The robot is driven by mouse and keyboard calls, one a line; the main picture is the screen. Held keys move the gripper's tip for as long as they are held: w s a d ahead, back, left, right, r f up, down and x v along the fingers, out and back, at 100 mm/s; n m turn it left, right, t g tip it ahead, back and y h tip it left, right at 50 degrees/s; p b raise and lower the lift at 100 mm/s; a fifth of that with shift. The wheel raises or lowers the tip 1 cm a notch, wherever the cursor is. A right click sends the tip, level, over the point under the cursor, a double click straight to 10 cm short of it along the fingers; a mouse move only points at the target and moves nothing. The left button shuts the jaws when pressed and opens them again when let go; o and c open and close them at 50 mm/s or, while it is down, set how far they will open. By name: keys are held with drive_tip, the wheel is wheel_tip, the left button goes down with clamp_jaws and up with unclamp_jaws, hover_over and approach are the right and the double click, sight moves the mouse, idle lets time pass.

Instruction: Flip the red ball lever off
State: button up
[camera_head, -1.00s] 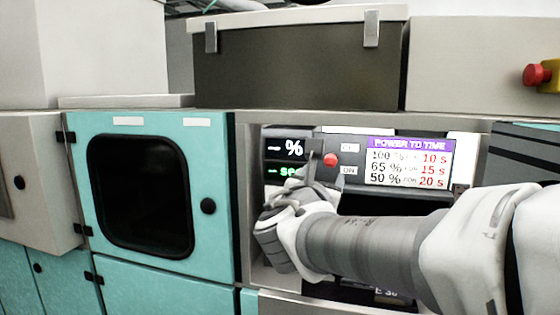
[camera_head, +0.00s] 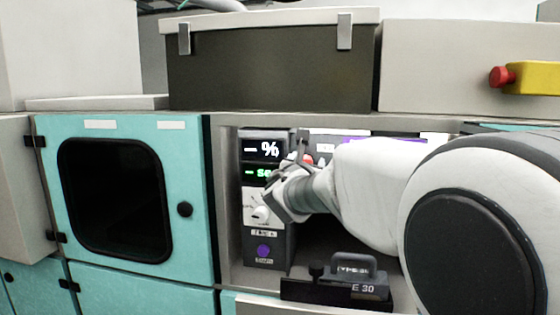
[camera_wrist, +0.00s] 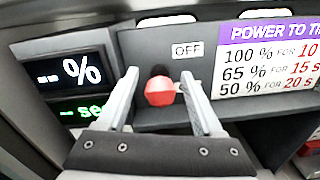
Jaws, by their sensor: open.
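The red ball lever (camera_wrist: 160,91) sits on a dark panel in the wrist view, between the two open fingers of my gripper (camera_wrist: 162,95). A white OFF label (camera_wrist: 187,50) is above it, slightly to the right. I cannot tell whether the fingers touch the ball. The ON label is hidden. In the head view only a bit of the red ball (camera_head: 308,159) shows beside my gripper (camera_head: 298,155), and my arm covers most of the panel.
A display with a % sign (camera_head: 264,149) is left of the lever. A power-to-time sign (camera_wrist: 270,60) is right of it. Below are a dial (camera_head: 261,213), a purple button (camera_head: 263,251) and a black E 30 block (camera_head: 340,285). A teal door (camera_head: 190,250) stands left.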

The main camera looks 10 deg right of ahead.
clamp_jaws()
idle(1.4)
